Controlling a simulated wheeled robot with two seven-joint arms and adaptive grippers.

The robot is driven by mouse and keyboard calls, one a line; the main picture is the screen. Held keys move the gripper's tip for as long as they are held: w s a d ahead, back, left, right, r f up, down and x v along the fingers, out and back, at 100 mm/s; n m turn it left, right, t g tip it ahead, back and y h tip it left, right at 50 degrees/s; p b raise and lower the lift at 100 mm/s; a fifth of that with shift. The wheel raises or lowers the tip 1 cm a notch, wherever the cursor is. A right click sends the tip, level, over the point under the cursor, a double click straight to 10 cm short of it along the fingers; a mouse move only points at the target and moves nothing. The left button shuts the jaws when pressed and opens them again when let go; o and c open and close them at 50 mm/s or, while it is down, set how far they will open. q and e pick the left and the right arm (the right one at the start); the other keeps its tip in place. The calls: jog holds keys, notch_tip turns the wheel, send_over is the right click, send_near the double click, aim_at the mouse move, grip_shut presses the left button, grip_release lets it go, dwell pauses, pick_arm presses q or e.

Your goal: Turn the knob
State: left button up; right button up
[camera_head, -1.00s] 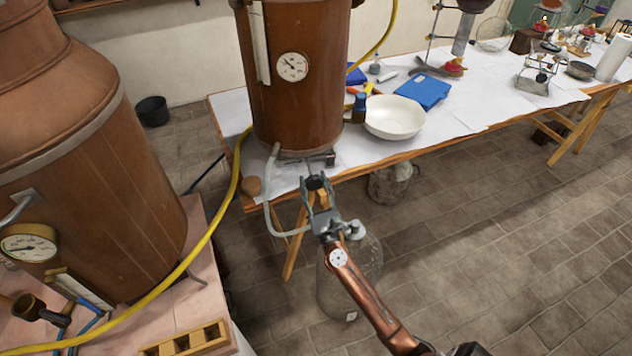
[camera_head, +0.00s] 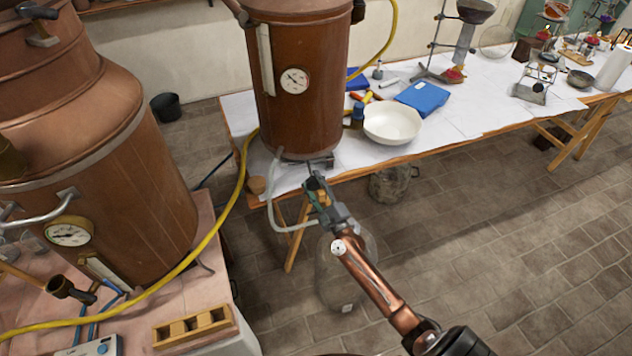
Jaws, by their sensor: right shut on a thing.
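A copper vessel (camera_head: 298,115) with a round dial stands on the white-covered table. A small dark knob (camera_head: 313,183) sits at the valve below the vessel's base, near the table's front edge. My right gripper (camera_head: 317,188) reaches up to it from the lower right and is shut on the knob. The fingers cover part of the knob, so its exact turn angle cannot be told. My left gripper is not in view.
A pale hose (camera_head: 270,205) hangs beside the valve. A glass jar (camera_head: 345,280) stands on the floor under my right arm. A white bowl (camera_head: 391,123) and blue box (camera_head: 422,97) are on the table. A large copper still (camera_head: 130,190) fills the left.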

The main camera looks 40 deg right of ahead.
jog(key=n+g+p, duration=0.1)
jog(key=n+p, duration=0.3)
jog(key=p, duration=0.2)
jog(key=n+g+y+p, duration=0.1)
jog(key=n+g+p, duration=0.1)
jog(key=n+p, duration=0.3)
jog(key=shift+r+p, duration=0.15)
jog(key=shift+p, duration=0.5)
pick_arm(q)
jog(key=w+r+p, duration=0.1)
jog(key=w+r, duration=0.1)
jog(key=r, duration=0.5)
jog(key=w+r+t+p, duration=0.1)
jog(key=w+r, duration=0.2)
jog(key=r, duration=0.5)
pick_arm(e)
jog(key=shift+a+f+n+g, duration=0.1)
jog(key=shift+f+n+g, duration=0.15)
jog(key=shift+n+g, duration=0.45)
jog(key=shift+n, duration=0.3)
jog(key=o, duration=1.2)
